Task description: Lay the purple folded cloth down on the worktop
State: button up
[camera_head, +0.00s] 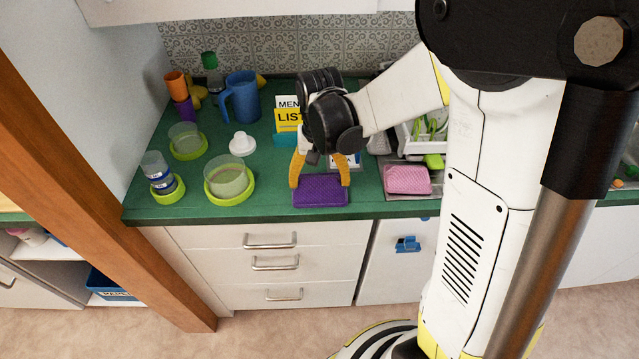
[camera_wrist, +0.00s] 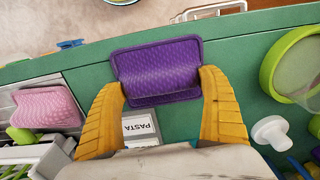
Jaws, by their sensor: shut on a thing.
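The purple folded cloth (camera_head: 320,190) is at the front edge of the green worktop (camera_head: 265,205), below my gripper (camera_head: 320,178). In the wrist view the purple cloth (camera_wrist: 158,72) lies between the two yellow fingers of my gripper (camera_wrist: 165,85), which touch its left and right ends. The gripper is shut on the cloth. The cloth looks flat and level, at or very near the worktop surface; I cannot tell whether any gap is left under it.
A pink folded cloth (camera_head: 407,180) lies to the right by the sink. Lime-rimmed glass containers (camera_head: 228,180), a white stopper-like item (camera_head: 242,144) and a blue jug (camera_head: 242,97) stand to the left. Cards (camera_head: 289,115) stand behind my gripper. Green worktop is bare left of the cloth.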

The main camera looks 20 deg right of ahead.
aim_at(320, 178)
jog(key=o, duration=1.2)
jog(key=shift+c, duration=0.2)
jog(key=shift+r, duration=0.1)
notch_tip(320, 178, up, 12)
jog(key=p, duration=0.4)
jog(key=s+r+n+t, duration=0.1)
jog(key=s+r+t, duration=0.2)
jog(key=s, duration=0.3)
jog(key=s+r+n+t, duration=0.2)
jog(key=s+r+t, duration=0.1)
jog(key=s, duration=0.3)
jog(key=shift+s+n+t, duration=0.3)
jog(key=shift+s+t, duration=0.1)
jog(key=shift+t, duration=0.2)
jog(key=shift+r, duration=0.1)
